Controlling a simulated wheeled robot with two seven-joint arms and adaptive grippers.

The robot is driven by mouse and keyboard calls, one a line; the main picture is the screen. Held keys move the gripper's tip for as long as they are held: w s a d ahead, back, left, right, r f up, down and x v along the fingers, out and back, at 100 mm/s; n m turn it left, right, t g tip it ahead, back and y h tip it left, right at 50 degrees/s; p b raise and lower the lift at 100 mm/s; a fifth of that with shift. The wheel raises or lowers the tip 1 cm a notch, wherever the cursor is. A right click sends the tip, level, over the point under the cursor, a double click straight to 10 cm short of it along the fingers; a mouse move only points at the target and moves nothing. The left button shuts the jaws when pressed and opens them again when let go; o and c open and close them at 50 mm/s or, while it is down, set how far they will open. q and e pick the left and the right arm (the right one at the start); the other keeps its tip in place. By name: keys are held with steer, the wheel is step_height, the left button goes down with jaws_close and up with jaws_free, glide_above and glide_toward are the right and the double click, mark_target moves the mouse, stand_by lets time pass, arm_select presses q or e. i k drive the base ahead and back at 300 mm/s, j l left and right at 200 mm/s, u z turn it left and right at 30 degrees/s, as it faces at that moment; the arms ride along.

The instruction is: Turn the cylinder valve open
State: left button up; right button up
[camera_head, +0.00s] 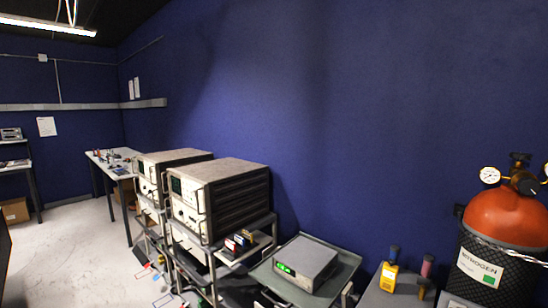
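The gas cylinder (507,220) stands at the right edge of the head view. It has an orange-red top, a dark body and a label that reads "NITROGEN" with a green mark. Its dark valve (519,160) sits on top above brass fittings (524,184). A white-faced gauge (489,175) is on the left of the valve, and part of a second gauge is cut off by the right edge. Whether the valve is open or closed cannot be seen. Neither of my grippers is in view.
Two instrument racks (230,199) stand left of centre. A cart (342,263) with a grey device (306,262) is between them and the cylinder. A yellow handheld device (389,276) is beside the cylinder. A chain (515,252) crosses the cylinder. Pale floor (80,255) is open at left.

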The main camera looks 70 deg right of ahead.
mark_target(519, 156)
steer(key=l+z, duration=0.2)
steer(key=z, duration=2.3)
steer(key=k+z, duration=0.1)
steer(key=z, duration=0.4)
steer(key=j+z, duration=0.1)
steer(key=z, duration=0.4)
steer(key=k+z, duration=0.1)
steer(key=z, duration=0.4)
steer(key=i+l+u, duration=0.1)
steer(key=l, duration=0.2)
steer(key=i+l+u, duration=0.1)
steer(key=i+l, duration=0.1)
steer(key=l, duration=0.1)
